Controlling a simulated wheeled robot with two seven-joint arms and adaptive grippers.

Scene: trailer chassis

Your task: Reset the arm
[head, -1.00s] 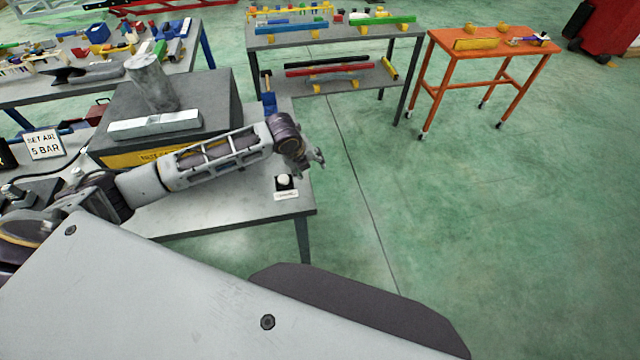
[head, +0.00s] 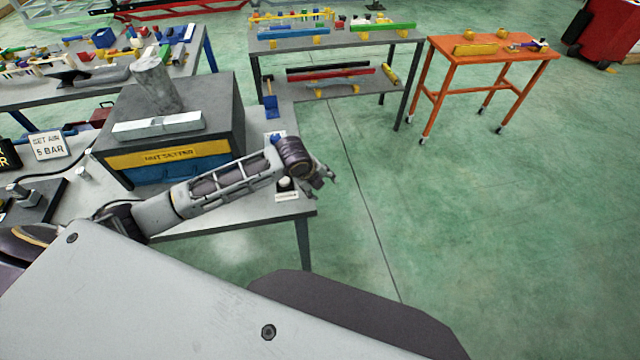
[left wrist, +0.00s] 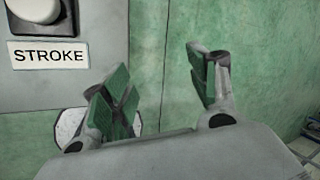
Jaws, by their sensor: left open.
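My left arm reaches in from the left in the head view, over the front of the grey workbench (head: 222,222). My left gripper (head: 328,176) is past the bench's right edge, apart from everything around it. In the left wrist view its two green-padded fingers (left wrist: 165,92) are spread, with nothing between them. A white button (head: 285,184) on a small dark block stands on the bench corner, partly hidden behind my arm. In the left wrist view a STROKE label (left wrist: 48,54) shows beside the button. My right gripper is not in view.
A nut setter box (head: 230,112) with a metal cylinder (head: 152,82) stands behind my arm. A SET AIR 5 BAR sign (head: 48,145) stands to the left. A shelf table (head: 350,40) and an orange cart (head: 497,58) stand farther back.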

